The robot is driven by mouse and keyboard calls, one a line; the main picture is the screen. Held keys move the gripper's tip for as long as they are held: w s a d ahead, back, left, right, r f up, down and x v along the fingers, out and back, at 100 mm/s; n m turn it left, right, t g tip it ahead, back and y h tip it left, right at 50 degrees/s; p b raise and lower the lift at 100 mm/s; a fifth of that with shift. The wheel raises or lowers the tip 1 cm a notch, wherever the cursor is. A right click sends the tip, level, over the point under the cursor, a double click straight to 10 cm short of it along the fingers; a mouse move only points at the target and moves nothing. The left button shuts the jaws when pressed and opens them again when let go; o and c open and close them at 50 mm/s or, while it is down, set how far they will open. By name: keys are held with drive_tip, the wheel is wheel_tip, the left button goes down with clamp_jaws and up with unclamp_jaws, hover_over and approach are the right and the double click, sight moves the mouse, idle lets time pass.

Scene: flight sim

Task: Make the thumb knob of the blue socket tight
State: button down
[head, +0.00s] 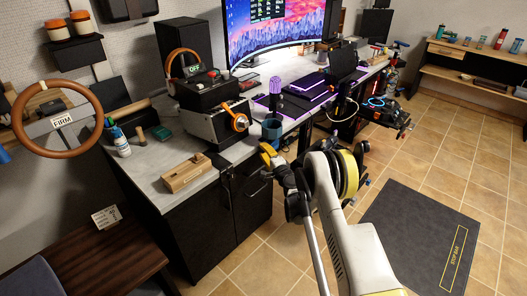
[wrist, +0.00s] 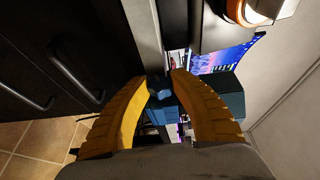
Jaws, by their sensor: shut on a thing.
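The blue socket (head: 271,131) sits at the front edge of the grey desk, next to the black box with the orange-rimmed dial. My gripper (head: 268,155) reaches in just below it, at the desk edge. In the wrist view, my gripper's yellow fingers (wrist: 159,77) close from both sides on a small dark blue thumb knob (wrist: 158,87). The knob is hidden in the head view. Its tightness cannot be seen.
Black drawers (head: 240,205) with bar handles stand close beside my gripper. A dark mat (head: 420,235) lies on the open tiled floor to the right.

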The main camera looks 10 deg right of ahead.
idle(0.5)
drive_tip(key=c, duration=1.1)
unclamp_jaws()
drive_tip(key=v, duration=0.7)
drive_tip(key=shift+s, duration=0.25)
